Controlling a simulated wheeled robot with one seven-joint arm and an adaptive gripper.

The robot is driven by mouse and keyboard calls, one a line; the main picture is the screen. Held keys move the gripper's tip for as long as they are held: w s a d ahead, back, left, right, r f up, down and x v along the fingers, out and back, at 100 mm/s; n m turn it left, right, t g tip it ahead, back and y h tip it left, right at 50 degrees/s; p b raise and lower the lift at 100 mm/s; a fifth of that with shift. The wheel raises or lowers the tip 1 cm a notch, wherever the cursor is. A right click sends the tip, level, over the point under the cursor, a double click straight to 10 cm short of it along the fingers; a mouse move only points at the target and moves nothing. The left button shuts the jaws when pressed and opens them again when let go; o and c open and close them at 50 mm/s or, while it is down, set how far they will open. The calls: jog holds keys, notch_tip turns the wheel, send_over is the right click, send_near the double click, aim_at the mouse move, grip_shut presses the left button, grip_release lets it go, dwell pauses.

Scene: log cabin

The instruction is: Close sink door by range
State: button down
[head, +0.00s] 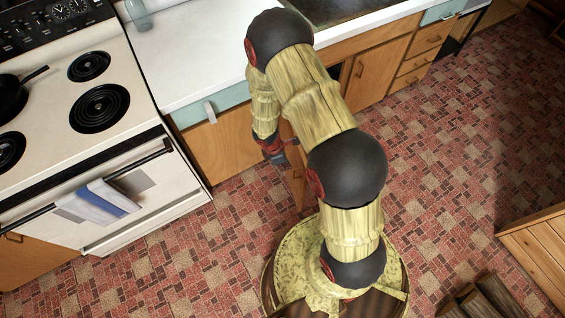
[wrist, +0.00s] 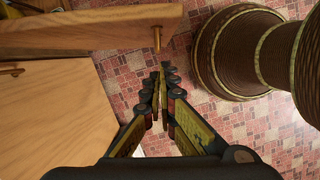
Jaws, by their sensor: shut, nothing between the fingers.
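An orange-brown wooden cabinet door (head: 297,185) under the sink counter stands open, jutting out into the room and partly hidden behind my arm. In the wrist view, the open door (wrist: 90,30) spans the upper left, with its handle (wrist: 157,38) near its free end. My gripper (wrist: 161,95) is shut and empty, its fingertips just below that handle in the picture; I cannot tell if they touch the door. In the head view my gripper (head: 284,152) is low in front of the cabinets, beside the open door. The sink (head: 335,8) is partly visible at the top.
The white range (head: 85,110) stands at the left, with a towel (head: 98,202) on its oven handle. A closed cabinet front (head: 215,148) lies between range and open door. Another closed door (head: 377,68) is right of my arm. A wooden crate (head: 540,245) sits lower right. The tiled floor (head: 450,150) is clear.

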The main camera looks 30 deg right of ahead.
jog(key=shift+s+d+f+b, duration=0.2)
jog(key=shift+d+f, duration=0.15)
jog(key=shift+d, duration=0.4)
jog(key=shift+s+d+f+b, duration=0.2)
jog(key=shift+d+f, duration=0.15)
jog(key=shift+d, duration=0.35)
jog(key=shift+s+d+f+b, duration=0.1)
jog(key=shift+d+f+b, duration=0.2)
jog(key=shift+d, duration=0.45)
